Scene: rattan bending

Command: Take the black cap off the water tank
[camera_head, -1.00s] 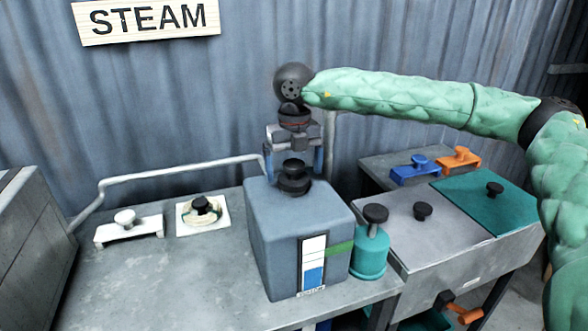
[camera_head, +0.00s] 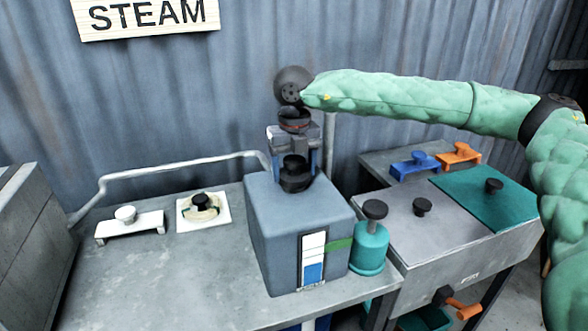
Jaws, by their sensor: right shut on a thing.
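The water tank (camera_head: 283,240) is a blue-grey box with a level gauge on its front, standing at the right end of the grey bench. Its black cap (camera_head: 296,182) is a round disc with a knob, at the tank's top. My right gripper (camera_head: 295,158) comes down from above and is shut on the cap's knob. The cap appears at the top surface; I cannot tell whether there is a gap below it. The gripper's fingertips are partly hidden behind the knob. My left gripper is not in view.
A teal bottle (camera_head: 369,248) with a black knob stands right beside the tank. A white pipe (camera_head: 180,165) runs behind the bench. A white handled piece (camera_head: 129,226) and a square plate (camera_head: 203,212) lie left. Blue (camera_head: 415,164) and orange (camera_head: 459,155) handled pieces lie back right.

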